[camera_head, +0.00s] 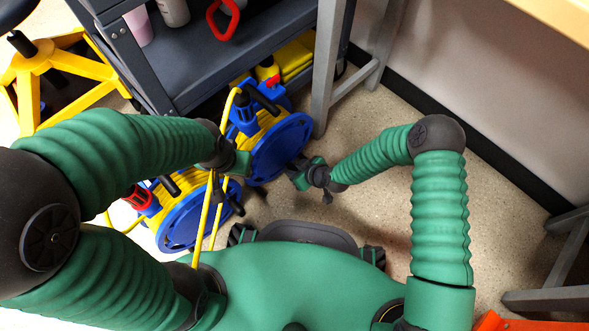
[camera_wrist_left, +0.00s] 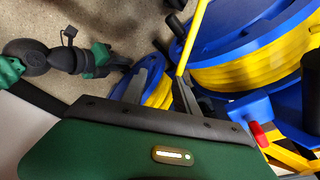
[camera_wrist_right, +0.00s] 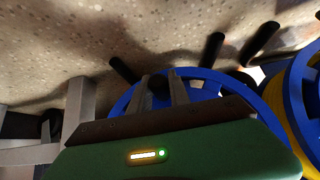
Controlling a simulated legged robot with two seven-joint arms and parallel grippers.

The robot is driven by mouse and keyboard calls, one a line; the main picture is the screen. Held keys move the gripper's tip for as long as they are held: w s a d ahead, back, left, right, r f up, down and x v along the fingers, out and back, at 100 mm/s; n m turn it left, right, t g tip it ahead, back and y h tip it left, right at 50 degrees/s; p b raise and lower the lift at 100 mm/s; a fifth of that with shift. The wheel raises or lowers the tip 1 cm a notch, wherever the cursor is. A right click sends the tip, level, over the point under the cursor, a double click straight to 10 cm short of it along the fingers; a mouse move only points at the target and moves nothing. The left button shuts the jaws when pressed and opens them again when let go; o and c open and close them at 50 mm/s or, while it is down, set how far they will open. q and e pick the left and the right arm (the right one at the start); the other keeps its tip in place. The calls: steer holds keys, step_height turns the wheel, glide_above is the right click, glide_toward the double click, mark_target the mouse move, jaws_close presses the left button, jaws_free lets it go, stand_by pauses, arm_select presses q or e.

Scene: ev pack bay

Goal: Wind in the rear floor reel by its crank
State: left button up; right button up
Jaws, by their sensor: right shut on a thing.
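The rear floor reel (camera_head: 285,145) is a blue-flanged drum wound with yellow cable, standing on the floor beside the grey cart. It also shows in the right wrist view (camera_wrist_right: 215,84). My right gripper (camera_head: 294,170) is at the near face of this reel. In the right wrist view its fingers are shut on the dark crank knob (camera_wrist_right: 158,88), in front of the blue flange.
A second blue and yellow reel (camera_head: 178,228) stands nearer, partly hidden by my left arm. The grey cart (camera_head: 190,75) stands behind the reels. A grey leg (camera_head: 326,70) is close right of the rear reel. A yellow stand (camera_head: 30,85) is far left.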

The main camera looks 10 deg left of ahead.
jaws_close()
steer(key=s+a+r+p, duration=0.3)
steer(key=s+a+p, duration=0.2)
steer(key=s+p, duration=0.15)
step_height(320, 180, up, 9)
steer(key=s+p, duration=0.1)
steer(key=p, duration=0.7)
steer(key=shift+s+a, duration=0.15)
steer(key=shift+a, duration=0.25)
